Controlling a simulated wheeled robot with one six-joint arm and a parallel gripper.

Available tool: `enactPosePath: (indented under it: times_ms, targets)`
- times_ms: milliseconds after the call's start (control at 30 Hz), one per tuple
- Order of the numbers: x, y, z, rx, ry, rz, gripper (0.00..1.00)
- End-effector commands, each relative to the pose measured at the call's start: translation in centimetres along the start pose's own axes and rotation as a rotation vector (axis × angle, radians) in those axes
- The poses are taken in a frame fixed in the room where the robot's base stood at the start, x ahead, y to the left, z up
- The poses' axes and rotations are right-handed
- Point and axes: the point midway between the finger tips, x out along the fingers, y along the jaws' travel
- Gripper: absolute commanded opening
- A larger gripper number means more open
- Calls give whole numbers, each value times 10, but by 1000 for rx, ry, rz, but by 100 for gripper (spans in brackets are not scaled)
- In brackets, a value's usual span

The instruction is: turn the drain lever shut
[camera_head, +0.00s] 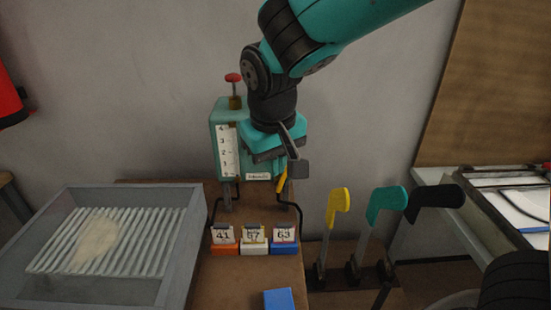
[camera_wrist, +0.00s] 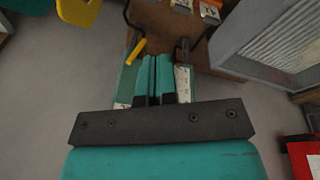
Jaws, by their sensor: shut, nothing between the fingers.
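The drain lever (camera_head: 282,181) is a small yellow handle at the lower right of the teal gauge box (camera_head: 220,118). It slants steeply downward, and its upper end is hidden by my gripper. In the wrist view the yellow lever (camera_wrist: 135,51) lies just left of the fingertips. My gripper (camera_wrist: 154,60) is shut and empty, in front of the box. It appears close to the lever; I cannot tell whether they touch. In the head view my wrist hides the box's upper right part.
A red knob (camera_head: 233,77) tops the box. Numbered cards on orange, white and blue blocks (camera_head: 284,248) stand in front. A grey tray (camera_head: 180,255) with a ribbed floor is at left.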

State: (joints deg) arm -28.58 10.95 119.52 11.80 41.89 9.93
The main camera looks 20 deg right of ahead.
Motion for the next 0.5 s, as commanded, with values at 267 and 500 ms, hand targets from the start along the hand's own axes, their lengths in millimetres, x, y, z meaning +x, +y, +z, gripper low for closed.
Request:
enactPosePath:
  times_ms: [267,500]
  targets:
    - [20,-18,-85,282,107,330,0]
    - [33,-17,-96,355,145,402,0]
